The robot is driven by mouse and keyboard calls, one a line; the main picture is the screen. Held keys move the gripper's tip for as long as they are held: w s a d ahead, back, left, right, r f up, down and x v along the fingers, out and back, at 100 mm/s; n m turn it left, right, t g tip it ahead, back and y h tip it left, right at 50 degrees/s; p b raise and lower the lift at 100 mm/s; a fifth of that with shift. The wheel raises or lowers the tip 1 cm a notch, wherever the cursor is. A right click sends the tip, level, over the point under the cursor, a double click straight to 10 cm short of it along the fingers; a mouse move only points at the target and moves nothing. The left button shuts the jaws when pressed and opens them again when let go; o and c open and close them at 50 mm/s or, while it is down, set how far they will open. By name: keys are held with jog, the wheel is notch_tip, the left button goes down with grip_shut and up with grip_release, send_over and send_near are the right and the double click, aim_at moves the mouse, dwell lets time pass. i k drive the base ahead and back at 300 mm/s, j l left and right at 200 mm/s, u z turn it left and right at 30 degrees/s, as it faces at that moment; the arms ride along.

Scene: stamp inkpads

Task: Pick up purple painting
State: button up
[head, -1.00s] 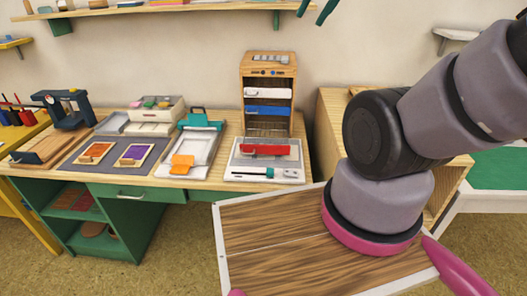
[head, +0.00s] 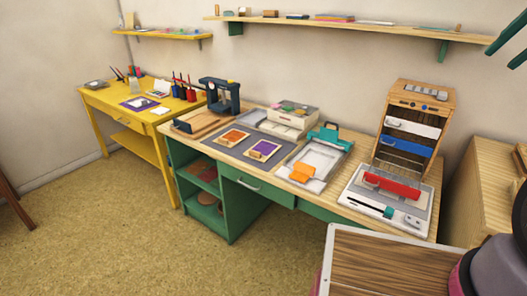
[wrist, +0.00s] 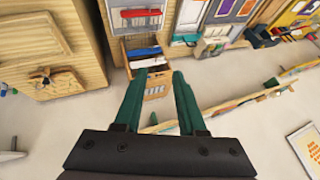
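A purple square picture in a light wooden frame (head: 263,150) lies on a dark mat on the green and wood bench, beside an orange one (head: 231,138). A flat purple sheet (head: 139,104) with a light piece on it lies on the yellow table at the left. I cannot tell which of these is the purple painting. My gripper's green fingers show in the wrist view (wrist: 157,80), spread apart with nothing between them. Green fingertips also show at the upper right of the head view (head: 504,43), high and far from both purple things.
The bench (head: 345,212) also holds a dark press (head: 219,97), a paper trimmer (head: 315,160) and a drawer tower (head: 416,118). A shelf (head: 350,26) runs above it. The yellow table (head: 95,97) stands left. The floor (head: 110,235) in front is clear.

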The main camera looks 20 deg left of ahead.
aim_at(264, 150)
jog(key=i+j+z, duration=0.3)
jog(key=j, duration=1.6)
jog(key=j+z, duration=0.3)
jog(key=j, duration=1.55)
